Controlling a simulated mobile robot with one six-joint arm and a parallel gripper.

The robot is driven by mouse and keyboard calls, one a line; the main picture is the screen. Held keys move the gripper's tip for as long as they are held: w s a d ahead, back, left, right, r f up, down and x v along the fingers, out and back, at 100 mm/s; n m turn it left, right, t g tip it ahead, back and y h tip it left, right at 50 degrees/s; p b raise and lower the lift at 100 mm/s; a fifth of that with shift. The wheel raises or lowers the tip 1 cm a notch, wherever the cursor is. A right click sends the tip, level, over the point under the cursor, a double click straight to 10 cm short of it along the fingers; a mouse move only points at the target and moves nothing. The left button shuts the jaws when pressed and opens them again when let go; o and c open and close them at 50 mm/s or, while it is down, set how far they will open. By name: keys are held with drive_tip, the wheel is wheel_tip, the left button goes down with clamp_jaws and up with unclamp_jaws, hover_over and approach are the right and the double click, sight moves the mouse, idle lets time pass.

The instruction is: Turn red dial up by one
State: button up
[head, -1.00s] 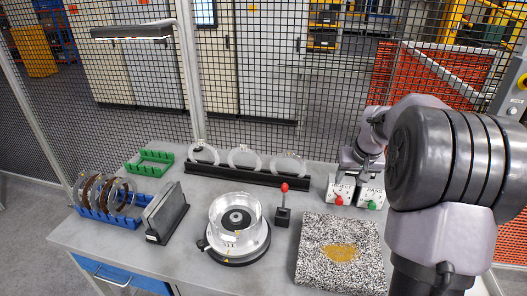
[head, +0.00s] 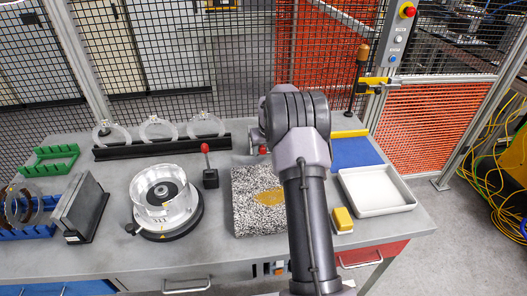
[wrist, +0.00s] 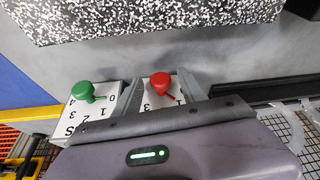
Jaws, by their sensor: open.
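The red dial (wrist: 160,82) sits on a white numbered plate in the wrist view. Its pointer slants to the lower right, between a visible 3 and 1; the exact setting is unclear. My gripper (wrist: 162,84) is open, with one finger on each side of the red dial. I cannot tell whether either finger touches it. The green dial (wrist: 83,90) is on a separate numbered plate to the left, outside the fingers. In the head view the red dial (head: 263,150) barely shows beside my arm, and the green dial is hidden.
A speckled block (head: 239,217) with a yellow patch lies in front of the dials. A black post with a red knob (head: 205,149) stands left. A white tray (head: 345,185) and a yellow block (head: 342,220) are on the right. Wire mesh stands behind the table.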

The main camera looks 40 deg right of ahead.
drive_tip(key=shift+c, duration=0.4)
clamp_jaws()
drive_tip(key=y+b, duration=0.1)
drive_tip(key=t+y+b, duration=0.2)
drive_tip(key=b, duration=0.1)
drive_tip(key=shift+s+d+f+m, duration=0.15)
drive_tip(key=shift+d+f+m, duration=0.2)
drive_tip(key=shift+m, duration=0.05)
drive_tip(key=shift+s+d+m+t+y+b, duration=0.15)
drive_tip(key=shift+m+t+y+b, duration=0.35)
drive_tip(key=shift+t+y+b, duration=1.1)
drive_tip(key=shift+r+y+b, duration=0.1)
drive_tip(key=shift+y+b, duration=0.3)
drive_tip(key=shift+b, duration=0.1)
